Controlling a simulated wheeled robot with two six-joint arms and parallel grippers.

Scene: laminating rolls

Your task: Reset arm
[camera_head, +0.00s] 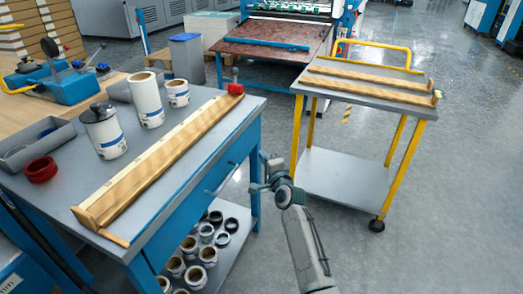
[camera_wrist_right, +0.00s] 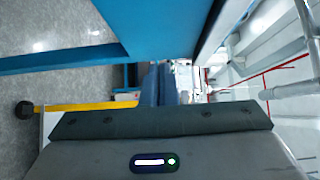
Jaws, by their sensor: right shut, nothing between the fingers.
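My right arm rises from the bottom of the head view. Its gripper (camera_head: 268,168) is in the air between the blue workbench (camera_head: 250,103) and the yellow cart (camera_head: 330,92). The gripper is small in the picture; it is shut and empty, touching nothing that I can see. My left gripper is not in view.
The bench holds a long wooden gauge (camera_head: 160,160), white rolls (camera_head: 147,99), a dark-topped can (camera_head: 104,131) and a red ring (camera_head: 40,169). Several rolls (camera_head: 208,254) stand on its lower shelf. The cart carries wooden strips (camera_head: 370,82). Open floor (camera_head: 440,220) lies to the right.

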